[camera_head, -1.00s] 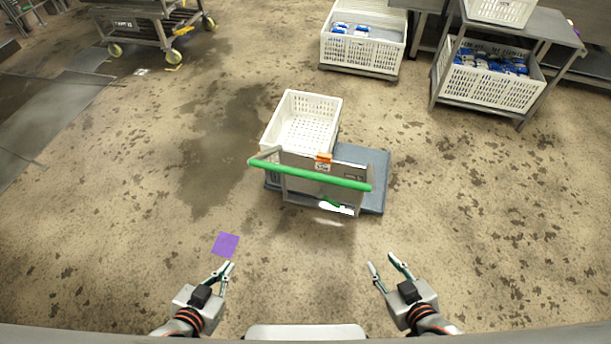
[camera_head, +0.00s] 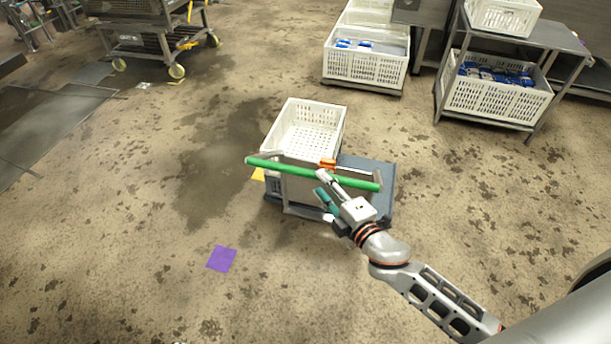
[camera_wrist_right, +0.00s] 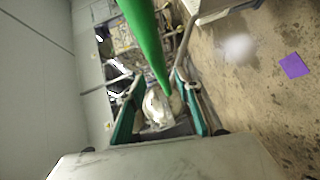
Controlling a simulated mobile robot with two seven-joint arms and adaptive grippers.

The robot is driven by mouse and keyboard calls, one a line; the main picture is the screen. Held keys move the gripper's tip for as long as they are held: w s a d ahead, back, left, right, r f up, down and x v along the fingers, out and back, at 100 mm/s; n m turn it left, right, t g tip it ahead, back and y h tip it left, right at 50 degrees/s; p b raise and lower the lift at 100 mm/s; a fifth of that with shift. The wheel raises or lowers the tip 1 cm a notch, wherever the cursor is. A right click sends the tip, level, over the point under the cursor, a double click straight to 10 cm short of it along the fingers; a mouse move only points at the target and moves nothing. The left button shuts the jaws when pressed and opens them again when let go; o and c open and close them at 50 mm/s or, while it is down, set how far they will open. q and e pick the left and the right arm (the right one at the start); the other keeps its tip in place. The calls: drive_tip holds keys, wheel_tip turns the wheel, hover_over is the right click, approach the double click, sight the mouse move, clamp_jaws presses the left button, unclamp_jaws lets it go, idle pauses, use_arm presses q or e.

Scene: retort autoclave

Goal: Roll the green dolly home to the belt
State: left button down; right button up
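The dolly has a green handle bar (camera_head: 290,172) above a grey upright panel, and a blue-grey deck (camera_head: 378,180). A white crate (camera_head: 305,125), which looks empty, stands on the deck's left part. My right gripper (camera_head: 324,186) is at the right half of the handle bar. In the right wrist view, the right gripper (camera_wrist_right: 158,88) has its fingers spread apart, and the green handle bar (camera_wrist_right: 148,45) runs down from the top toward the gap between them. I cannot tell whether the bar touches a finger. My left gripper is out of view.
A purple square (camera_head: 221,259) marks the floor at front left. White crates with blue packs (camera_head: 365,68) stand at the back, and a steel table (camera_head: 545,45) holds crates at back right. A wheeled rack (camera_head: 150,40) stands at back left. The wet floor on the left is clear.

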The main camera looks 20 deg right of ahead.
sight(316, 178)
drive_tip(key=shift+b+x, duration=0.3)
drive_tip(key=shift+x, duration=2.7)
clamp_jaws()
